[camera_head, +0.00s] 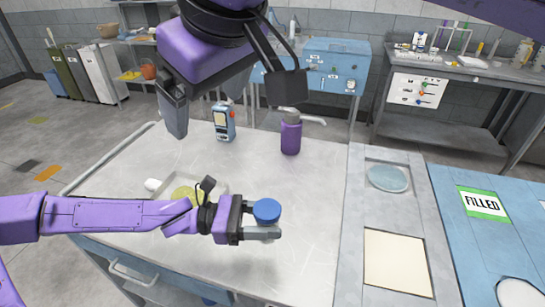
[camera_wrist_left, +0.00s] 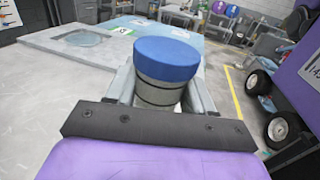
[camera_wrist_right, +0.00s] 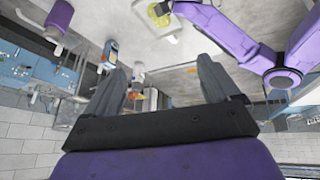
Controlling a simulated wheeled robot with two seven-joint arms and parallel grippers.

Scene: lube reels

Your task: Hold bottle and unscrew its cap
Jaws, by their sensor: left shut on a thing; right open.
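The bottle has a round blue cap (camera_head: 267,210), and my left gripper (camera_head: 262,224) is shut around it, low over the front of the table. In the left wrist view the blue cap (camera_wrist_left: 167,60) sits on the grey bottle body (camera_wrist_left: 158,93), upright between the fingers. The cap is on the bottle; the lower body is mostly hidden.
A purple pump bottle (camera_head: 291,138) and a blue handheld device (camera_head: 224,123) stand toward the back of the table (camera_head: 318,215). A tray (camera_head: 220,183) with something yellow lies behind my left arm. A grey panel with a round recess (camera_head: 388,178) is at right.

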